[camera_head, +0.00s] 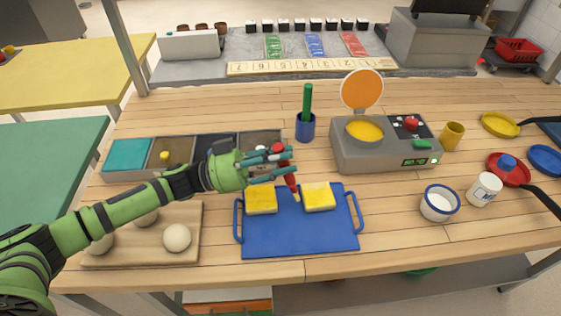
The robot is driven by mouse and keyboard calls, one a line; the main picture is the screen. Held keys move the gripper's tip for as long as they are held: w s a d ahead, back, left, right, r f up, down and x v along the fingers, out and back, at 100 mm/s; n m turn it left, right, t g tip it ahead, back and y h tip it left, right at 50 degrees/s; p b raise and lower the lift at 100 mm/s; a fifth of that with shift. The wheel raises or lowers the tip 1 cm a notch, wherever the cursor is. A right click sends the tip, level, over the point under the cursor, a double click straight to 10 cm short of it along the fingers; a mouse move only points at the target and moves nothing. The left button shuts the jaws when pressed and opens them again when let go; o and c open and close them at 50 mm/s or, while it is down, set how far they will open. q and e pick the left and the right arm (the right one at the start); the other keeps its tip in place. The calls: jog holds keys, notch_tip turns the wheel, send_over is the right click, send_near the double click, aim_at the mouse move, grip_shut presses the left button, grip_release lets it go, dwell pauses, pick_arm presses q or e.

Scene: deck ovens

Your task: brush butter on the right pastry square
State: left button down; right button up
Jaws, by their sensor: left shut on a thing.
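My left gripper (281,162) is shut on a red-handled brush (288,181) with a pale tip. The brush points downward, its tip near the left edge of the right pastry square (319,196); I cannot tell if it touches. The left pastry square (261,199) lies to the left of the brush. Both squares are yellow on top and sit at the back of a blue tray (300,236) with side handles. A grey warmer (362,157) with a round yellow pool (365,131), likely the butter, stands behind to the right, its orange lid (362,90) raised. My right gripper is not in view.
A wooden board (190,248) with dough balls (177,237) is at left front. A compartmented bin (127,156) and a blue cup (305,127) with a green-handled tool stand behind. A white bowl (438,204) and white jar (485,189) are right. The tray's front is bare.

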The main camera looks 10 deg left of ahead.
pick_arm(q)
jog(key=shift+d, duration=0.1)
jog(key=d, duration=0.1)
jog(key=w+d, duration=0.1)
jog(key=d, duration=0.1)
jog(key=w+d, duration=0.1)
jog(key=shift+d+f, duration=0.1)
jog(key=shift+d, duration=0.15)
dwell(0.6)
jog(key=shift+w+a, duration=0.1)
jog(key=shift+w+a, duration=0.2)
jog(key=shift+w, duration=0.15)
jog(key=shift+s+a, duration=0.35)
jog(key=shift+a, duration=0.2)
jog(key=shift+s+a, duration=0.3)
jog(key=shift+a, duration=0.2)
jog(key=shift+s+a+p, duration=0.2)
jog(key=shift+s+a, duration=0.1)
jog(key=shift+a, duration=0.35)
jog(key=shift+s+a+p, duration=0.15)
jog(key=shift+s+a, duration=0.1)
jog(key=shift+a, duration=0.4)
